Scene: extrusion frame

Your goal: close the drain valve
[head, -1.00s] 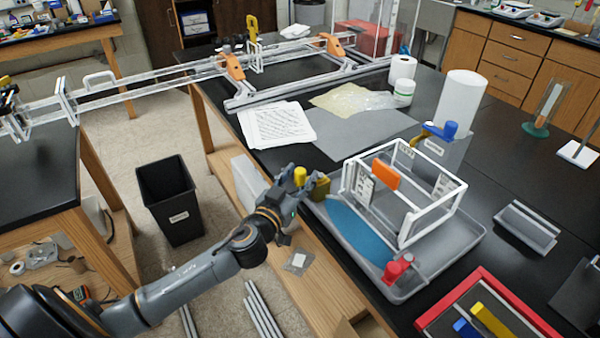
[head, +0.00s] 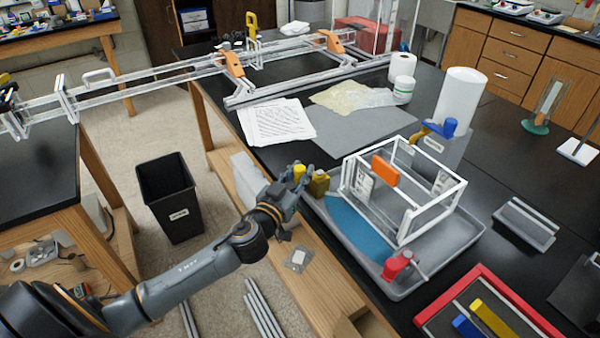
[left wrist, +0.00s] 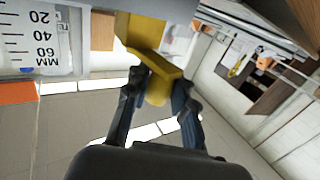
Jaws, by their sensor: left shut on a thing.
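A yellow valve (head: 319,182) is at the left corner of the grey tray, by the table's front edge. My left gripper (head: 297,175) is beside it, with a yellow handle (head: 299,171) between its fingers. In the left wrist view the fingers (left wrist: 156,96) are shut on the bent yellow handle (left wrist: 150,60), whose end shows between the tips. A red valve (head: 398,265) stands at the tray's front and a blue-topped valve (head: 449,128) behind it. No label tells which one is the drain. My right gripper is not in view.
The grey tray (head: 455,258) holds blue liquid and a white open frame (head: 425,217) with an orange label. A paper towel roll (head: 463,95) stands behind it. A red-edged tray (head: 480,282) is at the front right. A black bin (head: 170,195) stands on the floor at left.

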